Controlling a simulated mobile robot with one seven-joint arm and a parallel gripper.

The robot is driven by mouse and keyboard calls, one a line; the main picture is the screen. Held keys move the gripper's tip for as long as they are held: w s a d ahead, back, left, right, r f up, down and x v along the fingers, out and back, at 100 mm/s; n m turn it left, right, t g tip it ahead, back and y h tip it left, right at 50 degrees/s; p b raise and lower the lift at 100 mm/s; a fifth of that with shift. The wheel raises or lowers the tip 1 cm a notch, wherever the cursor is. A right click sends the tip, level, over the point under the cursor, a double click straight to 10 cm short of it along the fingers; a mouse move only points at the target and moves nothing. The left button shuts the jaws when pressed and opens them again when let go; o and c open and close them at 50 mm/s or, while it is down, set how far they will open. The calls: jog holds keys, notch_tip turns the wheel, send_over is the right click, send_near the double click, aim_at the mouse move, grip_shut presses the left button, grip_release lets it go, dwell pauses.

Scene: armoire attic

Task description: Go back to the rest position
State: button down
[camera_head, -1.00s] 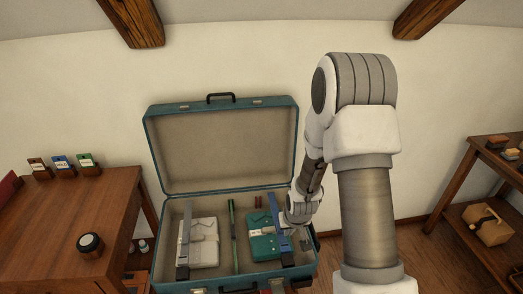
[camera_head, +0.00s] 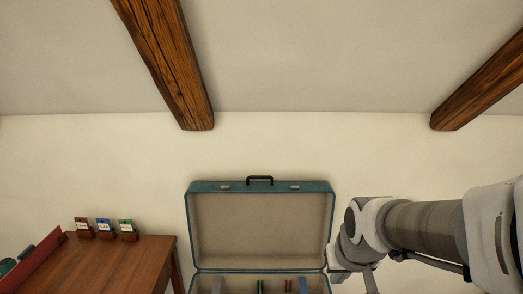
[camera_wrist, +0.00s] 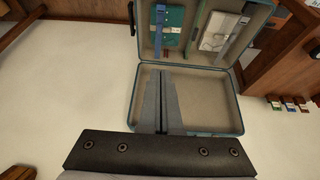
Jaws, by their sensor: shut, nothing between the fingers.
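My gripper (camera_wrist: 160,74) shows in the wrist view with its two grey fingers together and nothing between them. Behind the fingers is the open teal suitcase (camera_head: 260,187), seen upside down in the wrist view, with its beige-lined lid (camera_wrist: 205,102) raised. In the suitcase's base lie a green folded item (camera_wrist: 173,27) under a blue strap (camera_wrist: 158,30) and a pale folded item (camera_wrist: 218,30) under a grey strap (camera_wrist: 234,36). In the head view my arm stretches in from the right and its end is beside the suitcase's right edge. The fingers are hard to make out there.
A wooden table (camera_head: 120,265) stands at the left with three small labelled card holders, brown (camera_head: 83,228), blue (camera_head: 104,229) and green (camera_head: 128,230). Dark wooden beams (camera_head: 170,65) cross the sloped ceiling. The wall above the suitcase is bare.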

jog(key=s+a+r+p, duration=0.1)
jog(key=s+r+p, duration=0.1)
jog(key=s+r, duration=0.8)
jog(key=shift+s+t, duration=0.3)
jog(key=shift+s, duration=0.95)
jog(key=shift+r, duration=0.1)
